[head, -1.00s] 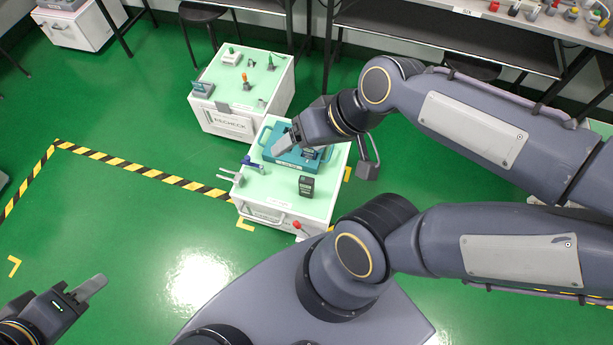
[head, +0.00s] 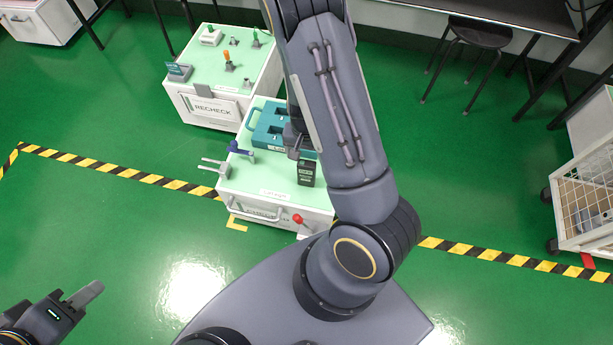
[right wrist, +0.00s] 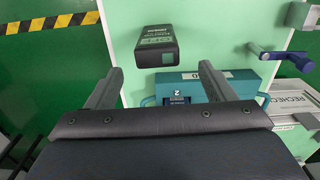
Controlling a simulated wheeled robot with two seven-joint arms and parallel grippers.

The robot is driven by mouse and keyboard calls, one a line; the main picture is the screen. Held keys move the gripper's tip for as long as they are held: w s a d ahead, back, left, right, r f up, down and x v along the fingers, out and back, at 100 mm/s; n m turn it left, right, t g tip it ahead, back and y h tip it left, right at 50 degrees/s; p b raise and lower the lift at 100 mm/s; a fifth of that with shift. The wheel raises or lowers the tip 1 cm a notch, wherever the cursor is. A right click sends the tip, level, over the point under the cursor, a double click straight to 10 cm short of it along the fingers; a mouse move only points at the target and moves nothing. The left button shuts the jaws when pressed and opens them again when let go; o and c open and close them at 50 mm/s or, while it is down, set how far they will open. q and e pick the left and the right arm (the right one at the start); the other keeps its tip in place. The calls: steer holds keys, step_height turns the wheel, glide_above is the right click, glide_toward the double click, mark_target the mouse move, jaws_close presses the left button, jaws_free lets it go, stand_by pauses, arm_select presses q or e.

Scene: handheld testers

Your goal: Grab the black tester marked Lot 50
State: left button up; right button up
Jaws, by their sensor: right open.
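A black tester (head: 306,172) stands on the pale green top of the near white cabinet (head: 275,194), toward its front right. It also shows in the right wrist view (right wrist: 157,48), with pale lettering too small to read. My right gripper (right wrist: 160,67) is open and empty, its two fingers apart, with the tester just beyond the fingertips. In the head view my right arm mostly hides that gripper. A teal case (head: 268,122) with dark slots lies behind the tester, partly hidden by my arm. My left gripper (head: 90,293) is far off at lower left, over the floor; its opening is unclear.
A blue-handled tool (head: 240,149) and a grey pronged fixture (head: 214,165) sit at the near cabinet's left edge. A red knob (head: 298,219) stands at its front. A second cabinet marked RECHECK (head: 212,107) stands behind, with small items on top. A wire cart (head: 585,205) is at right.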

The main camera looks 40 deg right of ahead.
mark_target(306, 163)
steer(key=f+b, duration=0.1)
steer(key=f, duration=0.1)
steer(key=f+b, duration=0.1)
steer(key=f, duration=0.1)
steer(key=f+b, duration=0.1)
steer(key=f, duration=0.2)
steer(key=shift+s, duration=0.25)
steer(key=shift+c, duration=0.5)
steer(key=c, duration=1)
steer(key=shift+r+p, duration=0.3)
steer(key=shift+r, duration=0.15)
step_height(306, 163, up, 2)
steer(key=shift+r+p, duration=0.2)
steer(key=shift+p, duration=0.35)
steer(key=s+a+r+p, duration=0.1)
steer(key=s+r, duration=0.2)
steer(key=s, duration=0.1)
steer(key=s+a+r+p, duration=0.1)
steer(key=s+a+r, duration=0.1)
steer(key=s+r, duration=0.1)
steer(key=s+a+r+p, duration=0.1)
steer(key=s+r+p, duration=0.1)
steer(key=s, duration=0.4)
steer(key=shift+s+a+r, duration=0.1)
steer(key=shift+a+r, duration=0.1)
steer(key=shift+r, duration=0.25)
steer(key=shift+a+r, duration=0.15)
steer(key=shift+r, duration=0.3)
